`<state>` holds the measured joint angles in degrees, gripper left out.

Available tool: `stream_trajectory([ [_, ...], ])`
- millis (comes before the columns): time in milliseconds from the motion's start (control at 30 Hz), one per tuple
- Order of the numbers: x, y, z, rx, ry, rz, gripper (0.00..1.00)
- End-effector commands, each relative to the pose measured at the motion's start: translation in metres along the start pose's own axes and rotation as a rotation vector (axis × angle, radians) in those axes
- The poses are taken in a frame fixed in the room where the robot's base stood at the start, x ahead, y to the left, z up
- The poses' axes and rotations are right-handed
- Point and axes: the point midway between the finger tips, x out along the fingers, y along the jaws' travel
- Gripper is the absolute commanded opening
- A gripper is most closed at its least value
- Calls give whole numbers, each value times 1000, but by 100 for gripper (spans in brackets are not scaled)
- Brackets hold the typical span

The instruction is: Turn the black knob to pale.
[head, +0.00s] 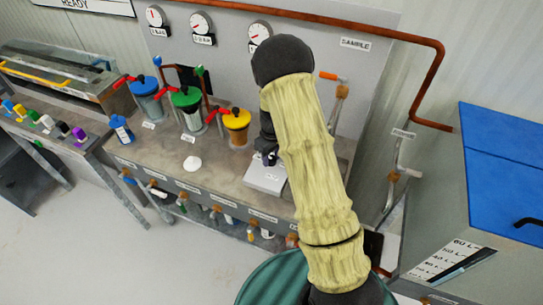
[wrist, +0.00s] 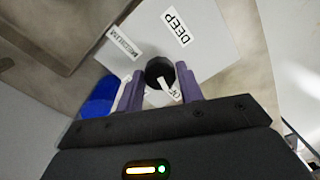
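The black knob (wrist: 158,68) sits on a pale grey panel (wrist: 213,60) in the wrist view. A white pointer (wrist: 165,84) on it points down toward a partly hidden label. A DEEP label (wrist: 178,29) is at its upper right and a label that seems to read MEDIUM (wrist: 125,46) is at its upper left. No label reading pale can be made out. My gripper (wrist: 159,71) has its purple fingers on either side of the knob, with a small gap showing. In the head view, my gripper (head: 268,157) is over a light box (head: 266,180); the knob is hidden there.
Blue (head: 145,87), green (head: 186,99) and yellow (head: 237,120) lidded pots with red handles stand left of my arm on the bench. A white disc (head: 192,163) lies in front of them. A copper pipe (head: 330,21) runs behind. A blue-lidded tank (head: 500,165) stands at right.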

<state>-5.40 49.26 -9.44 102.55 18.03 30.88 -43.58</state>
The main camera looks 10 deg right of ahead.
Motion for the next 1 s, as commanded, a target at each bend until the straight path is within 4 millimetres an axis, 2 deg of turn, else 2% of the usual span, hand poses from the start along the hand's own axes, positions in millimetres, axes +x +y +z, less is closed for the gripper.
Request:
stream_trajectory([
  [33, 0, 0, 0, 1, 0, 0, 26],
  [100, 0, 1, 0, 2, 0, 0, 13],
  [133, 0, 1, 0, 2, 0, 0, 11],
  [567, 0, -1, 0, 55, 1, 1, 11],
  [1000, 0, -1, 2, 358, 10, -2, 11],
])
